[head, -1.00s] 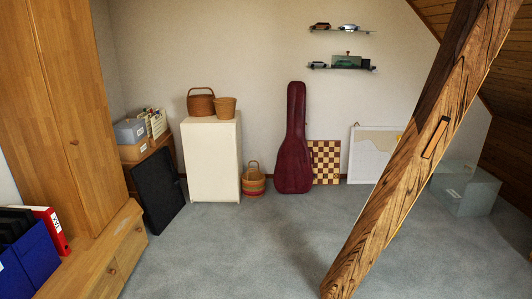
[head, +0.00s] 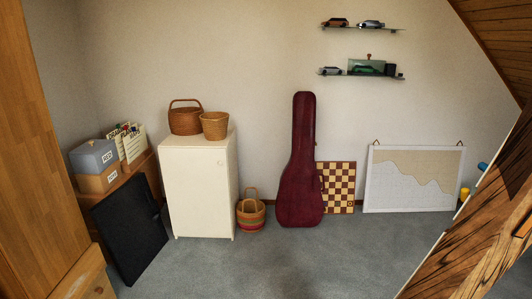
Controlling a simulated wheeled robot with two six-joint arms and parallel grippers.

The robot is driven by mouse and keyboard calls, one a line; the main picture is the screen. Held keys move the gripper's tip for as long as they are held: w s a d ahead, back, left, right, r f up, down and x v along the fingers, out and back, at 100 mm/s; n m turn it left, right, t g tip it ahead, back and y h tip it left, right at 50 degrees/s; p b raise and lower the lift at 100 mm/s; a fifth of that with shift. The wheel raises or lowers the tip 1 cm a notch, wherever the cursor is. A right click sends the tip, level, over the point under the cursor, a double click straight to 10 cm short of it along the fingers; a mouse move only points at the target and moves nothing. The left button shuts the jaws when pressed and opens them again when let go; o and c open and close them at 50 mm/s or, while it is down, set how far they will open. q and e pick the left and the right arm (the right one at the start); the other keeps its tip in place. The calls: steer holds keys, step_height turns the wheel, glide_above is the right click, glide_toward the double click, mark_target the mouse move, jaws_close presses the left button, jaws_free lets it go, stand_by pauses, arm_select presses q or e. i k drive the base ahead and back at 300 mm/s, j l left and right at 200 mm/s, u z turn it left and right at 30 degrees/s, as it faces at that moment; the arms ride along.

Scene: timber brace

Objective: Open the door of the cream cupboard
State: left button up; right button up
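The cream cupboard (head: 196,190) stands against the back wall, left of the middle of the head view. Its door, on the front face, looks shut, with a small round knob (head: 220,163) near the upper right. A handled wicker basket (head: 186,120) and a smaller basket (head: 215,126) sit on its top. Neither of my grippers shows in the head view.
A black flat case (head: 131,229) leans just left of the cupboard. A striped basket (head: 251,216) and a dark red guitar case (head: 299,180) stand to its right. A timber brace (head: 475,245) slants at the lower right. Grey carpet (head: 270,265) in front is clear.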

mark_target(195, 181)
steer(key=i, duration=1.7)
